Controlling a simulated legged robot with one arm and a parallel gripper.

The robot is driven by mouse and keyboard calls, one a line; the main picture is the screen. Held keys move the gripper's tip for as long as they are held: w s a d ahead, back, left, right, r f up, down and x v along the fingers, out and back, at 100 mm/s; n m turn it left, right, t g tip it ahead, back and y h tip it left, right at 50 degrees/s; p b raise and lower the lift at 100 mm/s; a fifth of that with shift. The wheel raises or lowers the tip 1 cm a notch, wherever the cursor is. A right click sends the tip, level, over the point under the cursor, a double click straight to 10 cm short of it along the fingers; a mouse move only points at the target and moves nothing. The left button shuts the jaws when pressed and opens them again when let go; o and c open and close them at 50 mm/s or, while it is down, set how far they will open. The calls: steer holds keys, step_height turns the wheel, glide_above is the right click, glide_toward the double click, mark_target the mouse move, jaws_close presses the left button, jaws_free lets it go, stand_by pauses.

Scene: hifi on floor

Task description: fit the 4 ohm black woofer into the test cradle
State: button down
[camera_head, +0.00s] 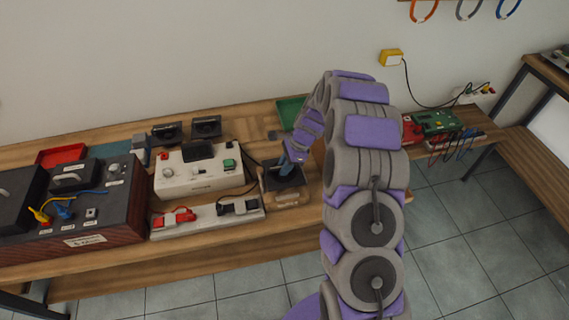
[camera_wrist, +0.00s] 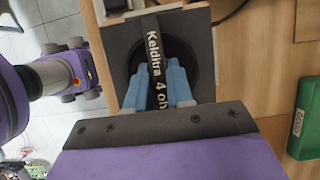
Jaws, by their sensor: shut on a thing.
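The black woofer (camera_head: 281,178) is a dark square plate with a round cone and a black strap-like handle across it. In the wrist view the woofer (camera_wrist: 203,45) carries white lettering, "Kelditra 4 oh…", the end hidden. My gripper (camera_wrist: 163,88) has its blue fingers shut on the handle; it also shows in the head view (camera_head: 293,156). A light wooden frame, apparently the test cradle (camera_head: 293,200), shows at the front of the woofer near the bench edge. The woofer is over or on it; I cannot tell whether it is seated, as the plate hides the contact.
A white tester box (camera_head: 199,179) and a connector strip (camera_head: 207,217) stand left of the woofer. Two other black speakers (camera_head: 167,133) (camera_head: 206,127) lie behind. A green tray (camera_head: 290,112) is at the back, a red tray (camera_head: 61,155) at the left. A dark box (camera_head: 90,210) stands front left.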

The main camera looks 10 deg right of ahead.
steer(key=shift+f, duration=0.6)
steer(key=shift+f, duration=1.3)
steer(key=c, duration=0.9)
jaws_free()
steer(key=p+v, duration=0.3)
steer(key=v, duration=1.4)
steer(key=shift+d+r, duration=0.15)
steer(key=shift+r+p, duration=0.1)
steer(key=shift+p, duration=0.25)
